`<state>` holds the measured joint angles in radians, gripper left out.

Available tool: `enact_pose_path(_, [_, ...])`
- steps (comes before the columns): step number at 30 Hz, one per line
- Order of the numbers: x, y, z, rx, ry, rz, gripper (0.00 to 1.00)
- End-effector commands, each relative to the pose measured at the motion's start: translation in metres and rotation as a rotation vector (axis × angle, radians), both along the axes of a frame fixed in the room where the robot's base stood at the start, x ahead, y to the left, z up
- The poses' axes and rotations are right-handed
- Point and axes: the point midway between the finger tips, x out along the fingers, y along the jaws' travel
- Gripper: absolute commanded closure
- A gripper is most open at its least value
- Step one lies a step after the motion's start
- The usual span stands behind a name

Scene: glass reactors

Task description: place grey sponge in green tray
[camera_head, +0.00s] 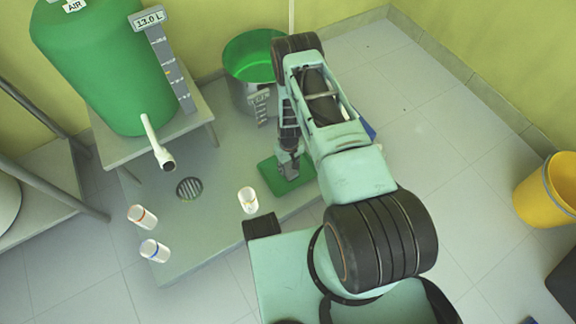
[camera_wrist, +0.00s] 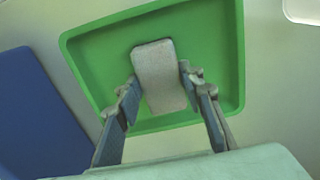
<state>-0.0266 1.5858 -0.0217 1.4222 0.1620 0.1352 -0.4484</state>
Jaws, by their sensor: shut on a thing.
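The grey sponge (camera_wrist: 158,76) is a pale grey block held between the two fingers of my gripper (camera_wrist: 157,88) in the wrist view. It appears over the green tray (camera_wrist: 222,14), inside the outline of its raised rim. I cannot tell whether the sponge touches the tray floor. In the head view my gripper (camera_head: 288,165) points down at the green tray (camera_head: 275,185), which lies on the grey platform. My arm hides part of the tray there, and I cannot make out the sponge clearly.
A blue flat object (camera_wrist: 38,110) lies left of the tray in the wrist view. White containers (camera_head: 248,200) stand near a floor drain (camera_head: 189,187). A green-lined metal vessel (camera_head: 252,62) stands behind my gripper. A large green tank (camera_head: 95,65) and yellow bucket (camera_head: 548,190) flank the area.

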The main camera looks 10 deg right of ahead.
Motion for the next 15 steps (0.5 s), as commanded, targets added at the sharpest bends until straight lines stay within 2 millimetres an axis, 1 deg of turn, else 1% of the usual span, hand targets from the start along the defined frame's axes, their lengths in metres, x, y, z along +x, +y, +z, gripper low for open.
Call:
enact_pose_path(4, [0.0002,0.0001,0.0014,0.000,0.000,0.000,0.89])
enact_pose_path(8, [-0.0002,0.0000,-0.0022,0.000,0.001,0.000,0.89])
enact_pose_path(9, [-0.0003,0.0001,-0.0024,0.000,0.001,0.000,0.62])
enact_pose_path(13, [-0.0003,0.0001,-0.0021,0.000,0.001,-0.001,0.48])
enact_pose_path(15, [-0.0001,0.0001,-0.0021,0.000,0.001,-0.001,0.47])
